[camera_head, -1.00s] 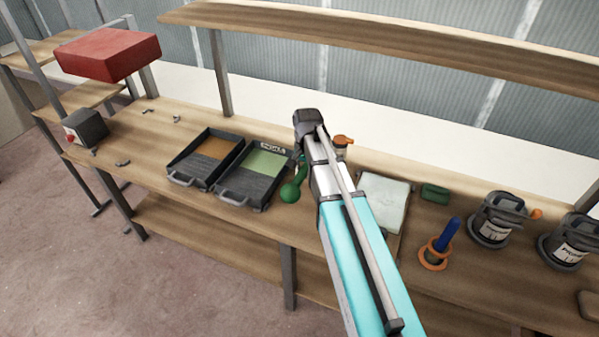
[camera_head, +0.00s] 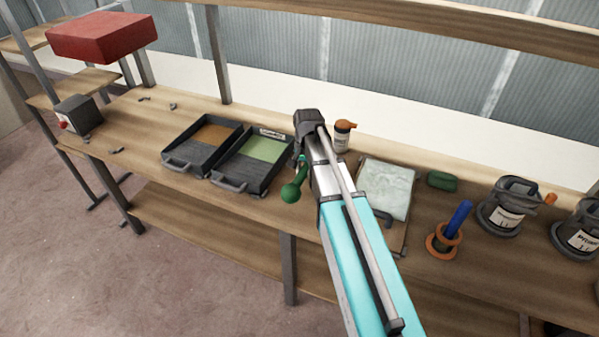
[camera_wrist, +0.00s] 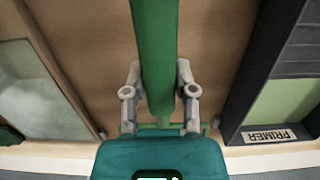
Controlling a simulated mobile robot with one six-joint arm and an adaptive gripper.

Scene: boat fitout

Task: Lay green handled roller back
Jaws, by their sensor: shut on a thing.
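The green handled roller shows mainly as its green handle (camera_head: 293,189), just right of the primer tray in the head view. In the wrist view the handle (camera_wrist: 155,50) runs up between the two fingers. My gripper (camera_wrist: 160,95) is shut on it. The roller's head is not clear in either view. My arm hides most of the gripper in the head view. The handle's exact height above the bench cannot be told.
The primer tray with green paint (camera_head: 238,185) and a tray with orange-brown paint (camera_head: 184,161) stand left of the handle. Right are a pale slab (camera_head: 386,188), an orange-capped bottle (camera_head: 342,138), a blue handle in an orange-rimmed holder (camera_head: 459,217) and cans (camera_head: 503,215). Bench (camera_head: 130,125) is partly clear at left.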

